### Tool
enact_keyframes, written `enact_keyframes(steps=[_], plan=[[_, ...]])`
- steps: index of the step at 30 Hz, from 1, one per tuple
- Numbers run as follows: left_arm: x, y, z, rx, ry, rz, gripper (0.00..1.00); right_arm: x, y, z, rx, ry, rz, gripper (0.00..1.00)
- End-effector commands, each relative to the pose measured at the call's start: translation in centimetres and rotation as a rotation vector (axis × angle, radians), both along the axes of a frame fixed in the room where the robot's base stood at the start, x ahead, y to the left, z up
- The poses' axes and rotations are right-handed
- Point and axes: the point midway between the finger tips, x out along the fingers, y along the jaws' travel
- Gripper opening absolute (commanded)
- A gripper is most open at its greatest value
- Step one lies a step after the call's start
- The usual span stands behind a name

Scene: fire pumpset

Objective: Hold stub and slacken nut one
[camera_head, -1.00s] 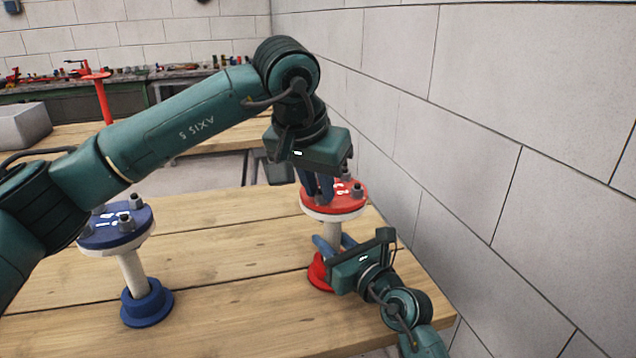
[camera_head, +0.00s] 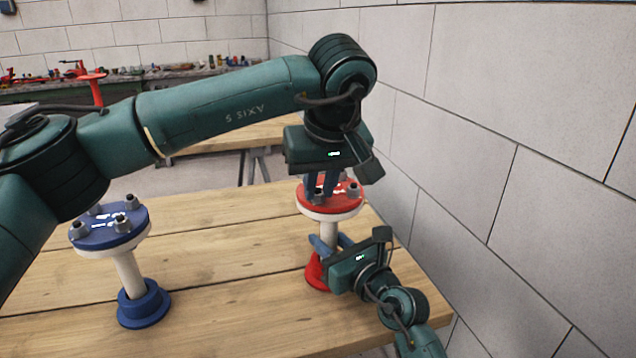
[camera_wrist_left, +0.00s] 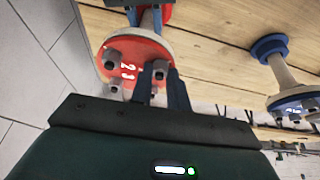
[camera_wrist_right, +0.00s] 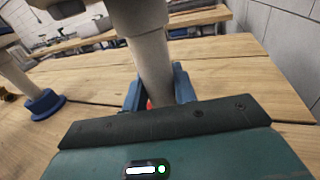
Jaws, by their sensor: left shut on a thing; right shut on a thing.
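The red-topped stub (camera_head: 328,231) is a pale upright pipe with a red flange (camera_head: 346,199) bearing several grey nuts, standing on a red base (camera_head: 316,274). My left gripper (camera_head: 321,191) comes down from above and is shut on one nut (camera_wrist_left: 160,68) at the flange's edge. In the left wrist view the digits 2 and 3 show on the red face; any digit by the held nut is hidden. My right gripper (camera_head: 331,244) is shut on the pipe below the flange, its blue fingers on both sides of the pipe (camera_wrist_right: 156,72).
A similar blue-topped stub (camera_head: 110,228) stands on the wooden table (camera_head: 225,290) to the left. A block wall (camera_head: 480,130) runs close along the right. Behind are another table and a cluttered bench. The table between the stubs is clear.

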Motion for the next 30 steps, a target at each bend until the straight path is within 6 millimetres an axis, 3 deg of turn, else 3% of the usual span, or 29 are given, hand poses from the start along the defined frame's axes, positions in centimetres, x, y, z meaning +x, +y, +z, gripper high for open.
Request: enact_keyframes(steps=[30], plan=[[0.77, -0.7, 0.03, 0.0, -0.001, 0.971, 0.0, 0.0, -0.05, -0.12, 0.0, 0.002, -0.001, 0.0]])
